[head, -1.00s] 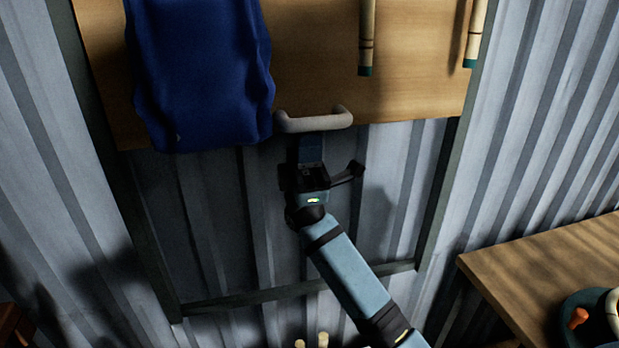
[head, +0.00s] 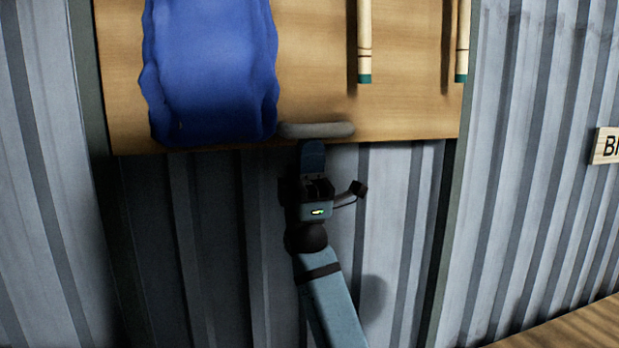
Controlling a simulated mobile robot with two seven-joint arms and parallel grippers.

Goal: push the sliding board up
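The sliding board (head: 319,60) is a wooden panel in a dark frame on the corrugated wall, in the upper half of the head view. A grey bar handle (head: 316,130) sits at its lower edge. My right gripper (head: 312,148) is just below the handle, its tip pointing up at it and seeming to touch it from beneath. I cannot tell whether its fingers are open or shut. My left gripper is not in view.
A blue cloth (head: 210,70) hangs on the board's left part. Two pale sticks with green ends (head: 364,45) hang on its right part. A wooden sign (head: 606,147) is on the wall at right, and a wooden tabletop (head: 575,328) shows at lower right.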

